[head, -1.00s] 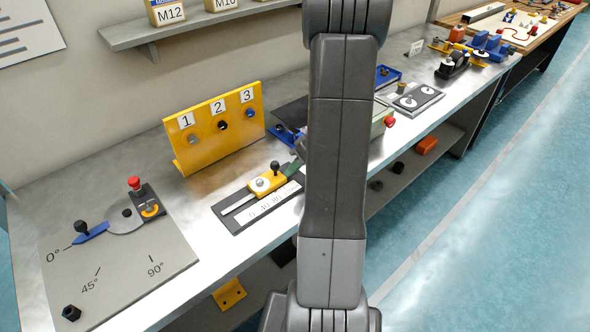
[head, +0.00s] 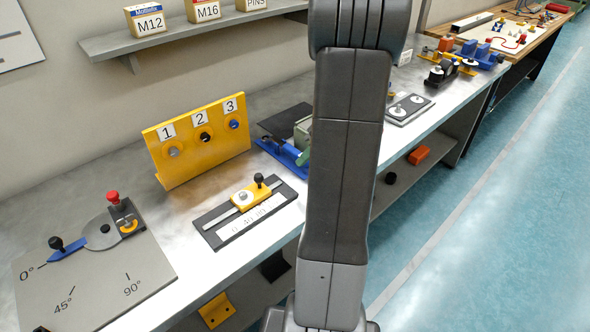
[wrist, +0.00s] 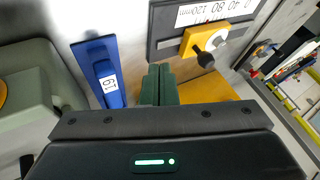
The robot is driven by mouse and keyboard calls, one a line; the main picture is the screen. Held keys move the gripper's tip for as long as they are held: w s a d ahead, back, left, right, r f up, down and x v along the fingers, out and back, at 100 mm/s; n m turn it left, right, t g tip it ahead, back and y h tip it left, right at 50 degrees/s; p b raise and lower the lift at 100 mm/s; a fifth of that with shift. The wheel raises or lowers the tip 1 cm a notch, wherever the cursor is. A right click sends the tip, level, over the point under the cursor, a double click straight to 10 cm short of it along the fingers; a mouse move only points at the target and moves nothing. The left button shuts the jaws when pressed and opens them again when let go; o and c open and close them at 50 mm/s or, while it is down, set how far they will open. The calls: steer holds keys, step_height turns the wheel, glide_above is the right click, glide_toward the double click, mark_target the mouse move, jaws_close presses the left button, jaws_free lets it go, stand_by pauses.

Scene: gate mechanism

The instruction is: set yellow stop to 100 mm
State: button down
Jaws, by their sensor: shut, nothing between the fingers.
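The yellow stop (head: 243,199) sits on a slotted rail in a dark base plate (head: 210,233) on the bench, with a black knob (head: 259,179) and a pale round disc on it. A white scale strip (head: 246,222) runs along the front of the plate. In the wrist view the yellow stop (wrist: 190,44) and its black knob (wrist: 206,59) are ahead and right of my gripper (wrist: 158,70). The strip (wrist: 208,11) reads 40, 80, 120 mm there; the exact setting is unclear. My gripper's green fingers are shut and empty, apart from the stop.
A blue part (wrist: 101,72) marked 19 lies left of my gripper, beside a grey-green housing (wrist: 28,90). A yellow panel (head: 200,150) numbered 1 to 3 stands behind the stop's plate. An angle plate (head: 95,280) lies left.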

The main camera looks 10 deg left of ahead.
steer(key=v, duration=0.3)
steer(key=n+g+h+p, duration=0.1)
steer(key=n+h+p, duration=0.2)
steer(key=n, duration=0.5)
glide_toward(250, 189)
step_height(250, 189, up, 2)
steer(key=s+d, duration=0.1)
steer(key=s+a+n+h+p, duration=0.2)
steer(key=s+a+n, duration=0.5)
steer(key=s+n, duration=0.2)
steer(key=p+x, duration=0.1)
steer(key=x, duration=0.7)
steer(key=shift+s+f, duration=0.1)
steer(key=shift+f, duration=0.2)
steer(key=shift+f+p, duration=0.2)
steer(key=shift+p, duration=0.1)
steer(key=w+d, duration=0.1)
steer(key=w+d+p, duration=0.1)
steer(key=w, duration=0.1)
steer(key=shift+d, duration=0.15)
steer(key=shift+w+f+b, duration=0.15)
steer(key=shift+b, duration=0.15)
